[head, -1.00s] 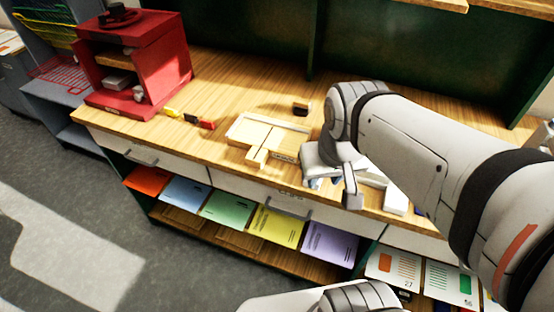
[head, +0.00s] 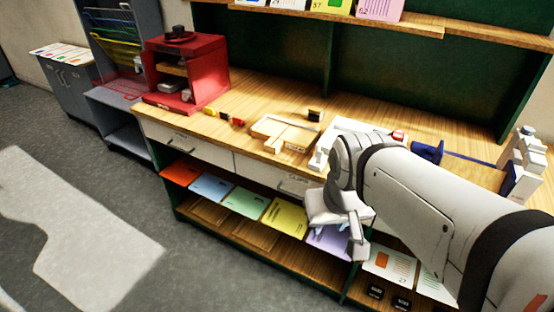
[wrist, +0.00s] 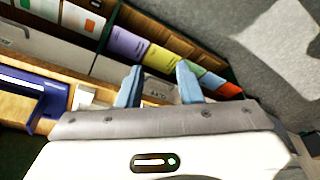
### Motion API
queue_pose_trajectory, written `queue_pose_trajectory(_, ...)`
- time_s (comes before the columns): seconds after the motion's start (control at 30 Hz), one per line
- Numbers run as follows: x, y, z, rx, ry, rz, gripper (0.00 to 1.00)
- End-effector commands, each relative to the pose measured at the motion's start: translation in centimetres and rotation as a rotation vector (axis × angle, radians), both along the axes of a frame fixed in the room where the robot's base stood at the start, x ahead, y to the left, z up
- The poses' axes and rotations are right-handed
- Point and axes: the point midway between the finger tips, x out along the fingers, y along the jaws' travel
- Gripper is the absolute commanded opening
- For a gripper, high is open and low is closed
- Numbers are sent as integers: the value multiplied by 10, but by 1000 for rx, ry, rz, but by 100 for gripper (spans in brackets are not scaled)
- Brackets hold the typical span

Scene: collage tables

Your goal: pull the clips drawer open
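White drawers run under the wooden counter. The middle drawer (head: 262,171) is shut, with a grey bar handle (head: 294,188) and a small label above it. The left drawer (head: 185,144) is also shut, with its own handle (head: 178,139). The labels are too small to read, so I cannot tell which is the clips drawer. My gripper (wrist: 158,88) is open and empty, its blue-grey fingers apart. In the wrist view the middle drawer's front (wrist: 158,90) shows between and beyond the fingers. In the head view my gripper is right of that handle; my arm hides the drawers further right.
Coloured folders (head: 243,201) lie on the shelf below the drawers. On the counter are a red cabinet (head: 188,72), a light wooden tray (head: 284,132) and a blue-ended item (head: 427,152). The floor in front is clear.

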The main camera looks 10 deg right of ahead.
Motion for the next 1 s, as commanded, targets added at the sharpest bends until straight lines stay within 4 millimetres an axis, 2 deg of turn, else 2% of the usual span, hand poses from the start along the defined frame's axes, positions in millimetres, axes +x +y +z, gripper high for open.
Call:
queue_pose_trajectory(0.13,10,-2,-14,4,-26,-41,32)
queue_pose_trajectory(0.2,23,-15,-32,10,-62,-108,32)
queue_pose_trajectory(0.27,40,-19,-50,22,-110,-177,32)
queue_pose_trajectory(0.4,91,-28,-100,87,-265,-375,32)
queue_pose_trajectory(0.67,181,-38,-181,338,-548,-696,32)
queue_pose_trajectory(0.8,223,-36,-223,542,-660,-817,32)
queue_pose_trajectory(1.0,272,-30,-281,890,-759,-957,32)
